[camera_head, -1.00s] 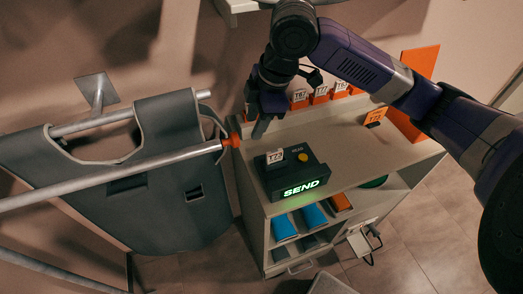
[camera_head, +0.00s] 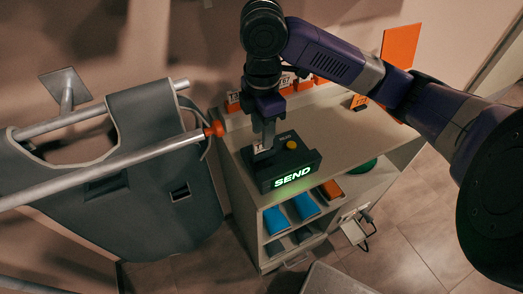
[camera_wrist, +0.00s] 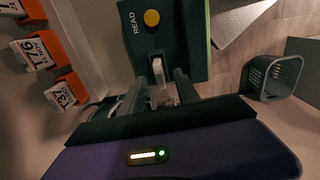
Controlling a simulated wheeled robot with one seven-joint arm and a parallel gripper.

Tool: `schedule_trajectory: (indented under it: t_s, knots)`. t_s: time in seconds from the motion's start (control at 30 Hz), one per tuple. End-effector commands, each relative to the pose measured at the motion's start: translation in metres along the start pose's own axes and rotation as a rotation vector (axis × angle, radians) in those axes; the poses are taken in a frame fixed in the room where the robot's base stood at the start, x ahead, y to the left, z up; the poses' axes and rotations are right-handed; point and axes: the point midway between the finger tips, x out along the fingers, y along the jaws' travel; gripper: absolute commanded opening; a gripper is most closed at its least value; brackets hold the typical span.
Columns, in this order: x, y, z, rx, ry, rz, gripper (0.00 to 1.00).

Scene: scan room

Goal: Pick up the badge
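The badge (camera_wrist: 158,72) stands upright in the dark reader box (camera_head: 290,158), whose front shows a green lit SEND. In the wrist view the reader (camera_wrist: 185,40) has a yellow button and the word READ. My gripper (camera_wrist: 161,86) is open, with one finger on each side of the badge and its tips close to it; I cannot tell whether they touch. In the head view my gripper (camera_head: 264,145) points down over the reader and hides most of the badge.
Several tagged badges in orange holders (camera_wrist: 40,53) line the cabinet's back edge. A grey apron (camera_head: 150,190) hangs on rails at left. An orange panel (camera_head: 402,47) stands at the back right.

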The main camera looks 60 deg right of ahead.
Motion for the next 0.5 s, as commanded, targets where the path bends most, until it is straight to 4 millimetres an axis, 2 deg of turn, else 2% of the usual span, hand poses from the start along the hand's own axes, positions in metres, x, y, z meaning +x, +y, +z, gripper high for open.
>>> schedule_trajectory:
  t_s: [0.03,0.2,0.5]
  knots:
    - [0.014,0.001,-0.001,-0.001,-0.001,0.000,0.38]
    - [0.033,0.001,-0.001,0.001,-0.001,0.000,0.38]
    - [0.034,0.001,-0.002,0.001,-0.001,0.001,0.38]
